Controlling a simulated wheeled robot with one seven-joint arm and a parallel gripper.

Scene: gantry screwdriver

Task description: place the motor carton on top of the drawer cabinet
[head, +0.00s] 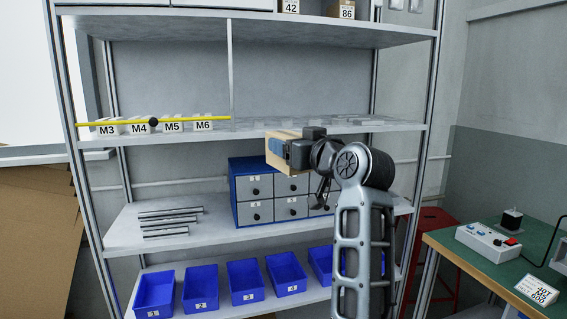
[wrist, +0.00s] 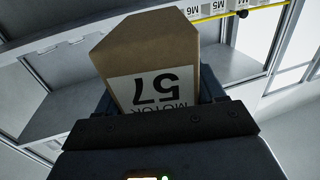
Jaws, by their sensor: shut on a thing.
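The motor carton (wrist: 146,52) is a brown box with a white label reading MOTOR 57, upside down in the wrist view. It also shows in the head view (head: 281,154), at the end of my arm. My gripper (head: 296,151) is shut on the carton, at about the height of the shelf with the M3 to M6 labels. The drawer cabinet (head: 256,202) is blue with grey numbered drawers and stands on the shelf below. The carton is above the cabinet in the picture and not touching it. My arm hides the cabinet's right part.
The shelf above the cabinet (head: 260,128) carries a yellow bar (head: 190,120) and labelled blocks. Metal bars (head: 168,222) lie left of the cabinet. Blue bins (head: 243,281) stand below. A green workbench (head: 465,255) with a control box (head: 487,242) is at right.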

